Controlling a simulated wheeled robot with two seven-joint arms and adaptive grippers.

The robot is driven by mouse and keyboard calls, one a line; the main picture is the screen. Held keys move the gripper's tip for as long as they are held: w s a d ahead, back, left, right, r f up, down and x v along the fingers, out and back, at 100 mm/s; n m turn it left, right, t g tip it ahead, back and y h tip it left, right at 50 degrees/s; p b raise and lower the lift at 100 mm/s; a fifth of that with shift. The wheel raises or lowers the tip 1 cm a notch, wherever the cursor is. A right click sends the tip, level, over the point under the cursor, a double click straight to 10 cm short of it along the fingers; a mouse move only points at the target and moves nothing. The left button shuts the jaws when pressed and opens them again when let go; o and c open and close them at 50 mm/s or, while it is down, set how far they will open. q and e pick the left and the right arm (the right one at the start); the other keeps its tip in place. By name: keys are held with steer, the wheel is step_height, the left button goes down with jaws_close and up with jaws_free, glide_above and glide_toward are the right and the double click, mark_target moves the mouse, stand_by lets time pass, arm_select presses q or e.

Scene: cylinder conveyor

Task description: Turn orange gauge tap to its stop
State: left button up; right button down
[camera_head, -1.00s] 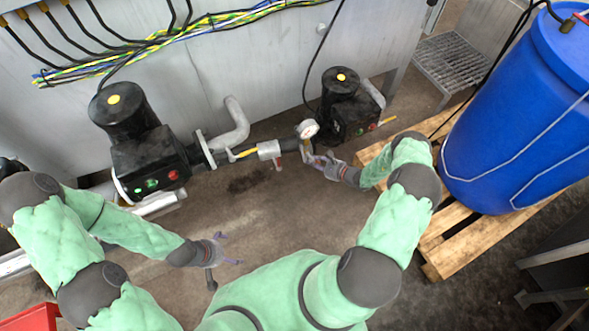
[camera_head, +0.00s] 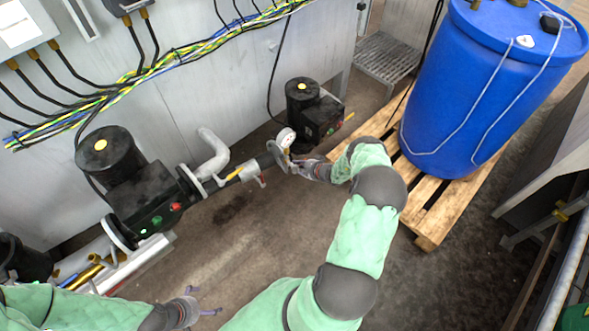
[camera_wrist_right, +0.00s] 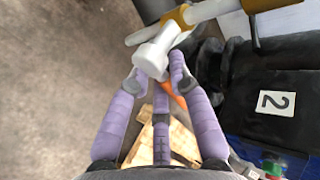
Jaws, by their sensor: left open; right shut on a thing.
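The orange gauge tap (camera_wrist_right: 174,96) shows in the right wrist view as a small orange piece between my fingers, below a white fitting (camera_wrist_right: 152,58) that hides part of it. My right gripper (camera_wrist_right: 158,78) is shut on it, with purple fingers on both sides. In the head view my right gripper (camera_head: 297,166) is at the pipe just below the round white gauge (camera_head: 285,137); the tap cannot be made out there. My left gripper (camera_head: 198,302) is open and empty over the floor at the bottom.
Black pumps stand at the left (camera_head: 143,185) and behind the gauge (camera_head: 312,110), joined by piping. A blue drum (camera_head: 475,90) stands on a wooden pallet (camera_head: 432,228) at the right. Cables run along the grey wall. The floor below the pipe is clear.

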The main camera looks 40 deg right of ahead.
steer(key=shift+n+h, duration=0.3)
steer(key=shift+h, duration=0.1)
stand_by(0.3)
steer(key=c, duration=1.1)
jaws_free()
steer(key=shift+s+r, duration=0.1)
steer(key=v, duration=1.1)
steer(key=shift+s+r, duration=0.25)
steer(key=shift+s, duration=0.1)
